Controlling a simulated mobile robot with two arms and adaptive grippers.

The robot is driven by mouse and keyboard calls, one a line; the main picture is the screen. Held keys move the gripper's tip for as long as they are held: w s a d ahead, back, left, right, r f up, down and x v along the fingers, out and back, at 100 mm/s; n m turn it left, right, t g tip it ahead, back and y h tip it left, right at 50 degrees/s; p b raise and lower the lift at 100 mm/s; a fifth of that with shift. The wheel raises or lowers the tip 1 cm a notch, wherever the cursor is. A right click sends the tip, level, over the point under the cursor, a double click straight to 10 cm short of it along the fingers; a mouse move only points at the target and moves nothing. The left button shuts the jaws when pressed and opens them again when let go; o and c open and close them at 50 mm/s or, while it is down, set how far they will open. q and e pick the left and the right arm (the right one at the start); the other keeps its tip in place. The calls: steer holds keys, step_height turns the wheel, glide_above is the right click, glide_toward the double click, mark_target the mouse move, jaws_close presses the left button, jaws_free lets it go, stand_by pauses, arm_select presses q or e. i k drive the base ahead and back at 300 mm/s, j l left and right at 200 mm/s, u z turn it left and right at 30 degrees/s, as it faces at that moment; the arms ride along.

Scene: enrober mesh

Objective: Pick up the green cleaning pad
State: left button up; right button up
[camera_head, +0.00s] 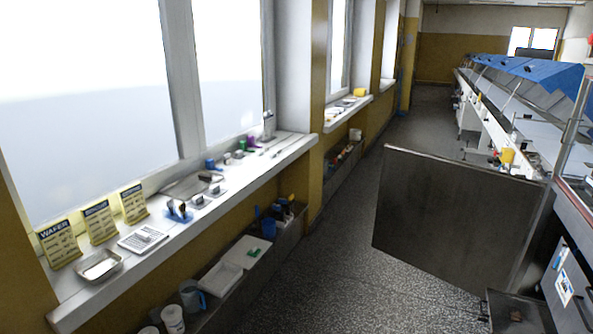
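Two small green things are in view, and both are too small to tell which is the green cleaning pad. One green item (254,251) lies on a white box or board on the low shelf under the window. Another green item (243,144) is on the windowsill, next to a purple item (251,140). Neither of my grippers is in view.
The white windowsill (290,150) holds yellow signs (100,222), a metal tray (99,266) and small tools. The low shelf holds a white tray (217,279) and a jug (192,297). A large dark panel (450,215) stands at the right. Speckled floor (325,275) lies clear between.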

mark_target(254, 251)
steer(key=i, duration=1.9)
